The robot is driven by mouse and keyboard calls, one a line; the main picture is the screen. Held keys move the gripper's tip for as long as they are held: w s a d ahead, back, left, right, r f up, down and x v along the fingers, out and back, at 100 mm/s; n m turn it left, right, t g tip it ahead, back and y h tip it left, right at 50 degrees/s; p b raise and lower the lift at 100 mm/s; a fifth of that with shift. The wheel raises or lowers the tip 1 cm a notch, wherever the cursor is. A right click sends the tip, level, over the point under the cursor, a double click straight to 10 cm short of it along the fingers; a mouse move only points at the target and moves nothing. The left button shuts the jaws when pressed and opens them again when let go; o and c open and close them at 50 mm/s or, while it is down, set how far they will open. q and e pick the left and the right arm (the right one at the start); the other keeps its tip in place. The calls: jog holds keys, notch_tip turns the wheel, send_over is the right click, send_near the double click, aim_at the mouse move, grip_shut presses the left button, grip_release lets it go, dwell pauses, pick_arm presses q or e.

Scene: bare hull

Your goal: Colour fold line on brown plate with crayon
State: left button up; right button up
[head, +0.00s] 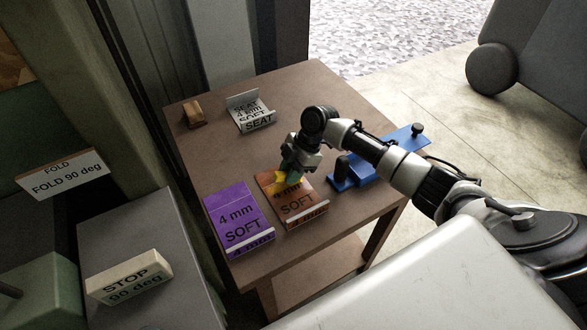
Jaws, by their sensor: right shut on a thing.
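The brown plate (303,198), marked "4 mm SOFT", lies near the front of the brown table, right of the purple plate. My right gripper (289,173) is over the brown plate's far part, pointing down. It is shut on a small yellow piece, seemingly the crayon (280,181); a bit of green also shows between the fingers. The gripper covers part of the plate, so the fold line is hidden or too small to make out. I cannot tell whether the crayon touches the plate. My left gripper is not in view.
The purple plate (234,214) lies close on the left. A blue tool (364,172) is on the right under my arm. A "SEAT" holder (250,112) and a small wooden block (193,114) stand at the back. A "STOP 90 deg" block (130,277) sits on a grey surface lower left.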

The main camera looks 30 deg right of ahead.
jog(key=shift+s+a+p, duration=0.15)
jog(key=shift+a+p, duration=0.35)
jog(key=shift+a, duration=4.2)
jog(key=shift+r, duration=0.1)
notch_tip(320, 180, up, 7)
jog(key=p, duration=0.6)
jog(key=shift+f+b, duration=2.15)
jog(key=shift+f, duration=0.85)
jog(key=shift+f+b, duration=0.5)
jog(key=shift+f, duration=0.1)
jog(key=shift+d, duration=0.1)
